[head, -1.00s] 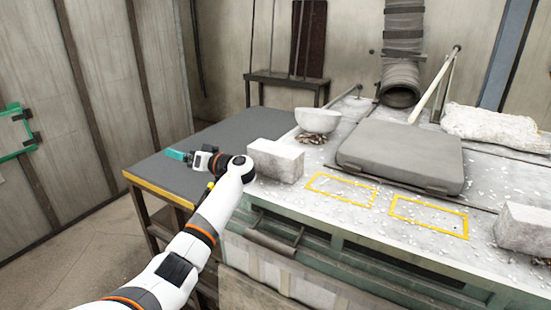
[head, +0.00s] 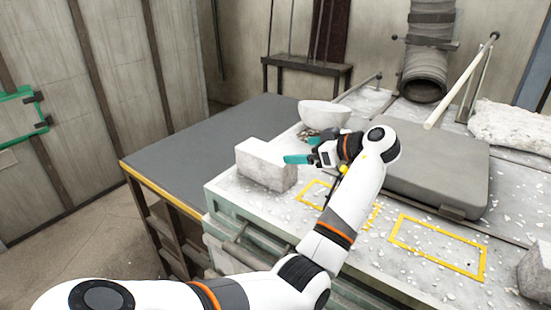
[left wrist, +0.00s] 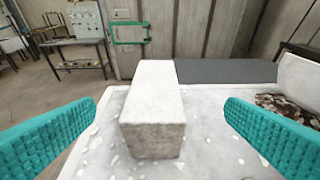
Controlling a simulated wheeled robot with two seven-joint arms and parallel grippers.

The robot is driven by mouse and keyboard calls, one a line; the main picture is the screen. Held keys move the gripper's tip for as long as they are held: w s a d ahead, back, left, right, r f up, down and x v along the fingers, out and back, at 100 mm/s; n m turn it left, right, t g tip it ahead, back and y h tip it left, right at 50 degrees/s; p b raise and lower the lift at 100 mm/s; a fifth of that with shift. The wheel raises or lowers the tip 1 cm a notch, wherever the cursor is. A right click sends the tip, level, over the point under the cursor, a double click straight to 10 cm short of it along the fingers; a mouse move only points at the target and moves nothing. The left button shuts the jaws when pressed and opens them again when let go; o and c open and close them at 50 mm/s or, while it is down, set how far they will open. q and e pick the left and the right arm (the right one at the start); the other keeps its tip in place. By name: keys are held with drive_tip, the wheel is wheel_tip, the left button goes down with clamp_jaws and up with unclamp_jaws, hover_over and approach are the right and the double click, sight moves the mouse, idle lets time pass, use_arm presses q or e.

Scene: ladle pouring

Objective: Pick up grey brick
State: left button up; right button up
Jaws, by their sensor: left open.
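A pale grey brick (head: 266,165) sits at the left end of the speckled work surface in the head view. In the left wrist view the brick (left wrist: 153,110) lies ahead, between the two teal fingers and touching neither. My left gripper (head: 297,159) is open and empty, just right of the brick, its fingers pointing left at it. In the left wrist view the left gripper (left wrist: 160,130) shows its fingers wide apart. A second grey brick (head: 535,270) is cut off at the right edge of the head view. My right gripper is not in view.
A white bowl (head: 324,114) stands behind my left gripper. Yellow outlined rectangles (head: 437,246) mark the surface. A large grey slab (head: 440,165) lies behind my left arm. A dark grey table (head: 200,150) adjoins at left and is bare.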

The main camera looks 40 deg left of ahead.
use_arm(q)
drive_tip(key=p, duration=0.2)
approach(266, 150)
drive_tip(key=shift+s+a+f, duration=0.2)
drive_tip(key=shift+a, duration=0.3)
drive_tip(key=shift+s+a+f, duration=0.15)
drive_tip(key=shift+s+a, duration=0.05)
drive_tip(key=shift+a, duration=0.35)
drive_tip(key=shift+w+a+f, duration=0.15)
drive_tip(key=p+x, duration=0.2)
drive_tip(key=p, duration=0.1)
drive_tip(key=shift+a+p, duration=0.35)
drive_tip(key=shift+p+x, duration=0.35)
drive_tip(key=shift+x, duration=0.7)
drive_tip(key=shift+a+f, duration=0.15)
drive_tip(key=shift+f, duration=0.1)
clamp_jaws()
drive_tip(key=shift+r, duration=0.15)
drive_tip(key=shift+w, duration=0.1)
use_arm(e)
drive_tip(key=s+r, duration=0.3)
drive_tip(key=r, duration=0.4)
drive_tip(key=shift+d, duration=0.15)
